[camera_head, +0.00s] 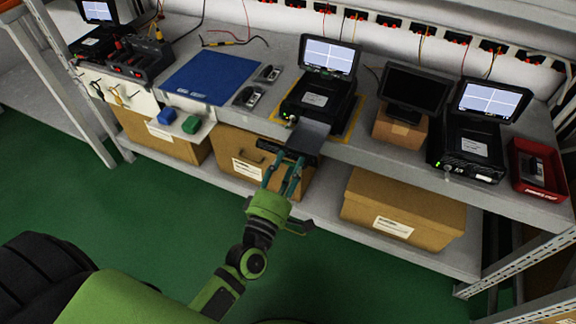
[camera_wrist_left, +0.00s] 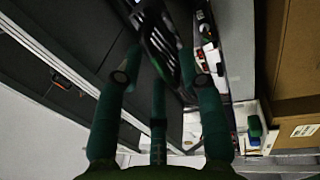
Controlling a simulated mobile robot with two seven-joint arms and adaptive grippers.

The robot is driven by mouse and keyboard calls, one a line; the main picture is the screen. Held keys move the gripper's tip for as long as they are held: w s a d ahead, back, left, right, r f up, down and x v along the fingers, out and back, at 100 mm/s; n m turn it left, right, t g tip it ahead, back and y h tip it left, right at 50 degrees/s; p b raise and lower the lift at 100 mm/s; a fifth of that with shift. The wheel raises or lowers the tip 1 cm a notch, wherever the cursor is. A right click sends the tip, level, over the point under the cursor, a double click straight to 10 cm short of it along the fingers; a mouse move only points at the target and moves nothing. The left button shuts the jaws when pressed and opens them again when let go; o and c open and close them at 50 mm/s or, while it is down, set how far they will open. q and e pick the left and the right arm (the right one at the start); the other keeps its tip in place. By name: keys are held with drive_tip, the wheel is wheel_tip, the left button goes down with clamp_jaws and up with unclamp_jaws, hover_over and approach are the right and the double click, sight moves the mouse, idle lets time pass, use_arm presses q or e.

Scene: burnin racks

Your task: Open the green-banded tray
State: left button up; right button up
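The middle black test unit (camera_head: 318,98) stands on the bench with its lit screen above. A flat grey tray (camera_head: 310,136) sticks out of its front over the bench edge, with a dark front piece (camera_head: 287,147) at its near end. I cannot make out a green band on it. My left gripper (camera_head: 286,160) is just below and in front of that piece, its teal fingers pointing up at it. In the left wrist view the fingers (camera_wrist_left: 160,65) are apart, with a dark slatted part beyond and between them. Contact is unclear. My right gripper is not in view.
A second black unit (camera_head: 467,148) with a screen stands right, beside a red bin (camera_head: 538,168). A blue mat (camera_head: 212,76) lies left. Cardboard boxes sit on the lower shelf, one (camera_head: 402,207) right of my arm. The green floor in front is clear.

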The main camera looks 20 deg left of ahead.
use_arm(q)
drive_tip(key=shift+s, duration=0.1)
drive_tip(key=s+f, duration=0.2)
drive_tip(key=s, duration=0.9)
drive_tip(key=shift+s, duration=0.35)
